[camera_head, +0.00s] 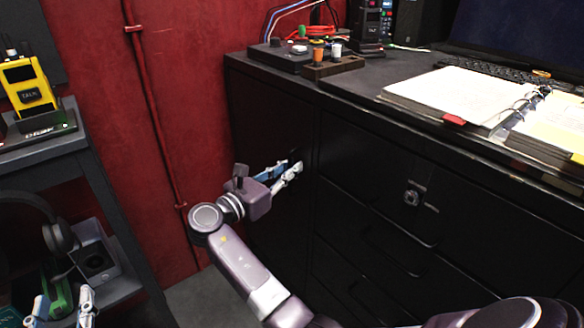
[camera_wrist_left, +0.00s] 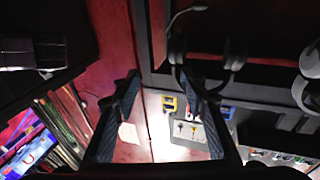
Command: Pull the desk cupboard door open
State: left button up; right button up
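The black desk cupboard door (camera_head: 270,115) is the dark panel at the left end of the desk front. It looks flush with the desk, though its edges are hard to see. My right gripper (camera_head: 292,167) is at this door, fingertips near its right edge beside a small dark part that may be the handle. Its fingers look close together; whether they grip anything is hidden. My left gripper (camera_head: 62,298) is low at the left, by the grey rack. Its fingers are apart with nothing between them in the left wrist view (camera_wrist_left: 161,78).
Black drawers with bar handles (camera_head: 400,233) are right of the door. The desk top (camera_head: 395,68) holds an open binder (camera_head: 465,95) and electronics. A grey rack (camera_head: 55,150) with a yellow radio (camera_head: 28,85) and headphones (camera_head: 60,235) stands left. A red wall (camera_head: 185,100) is behind.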

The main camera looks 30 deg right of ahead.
grip_shut()
pick_arm(q)
jog(key=shift+f, duration=0.1)
dwell(0.3)
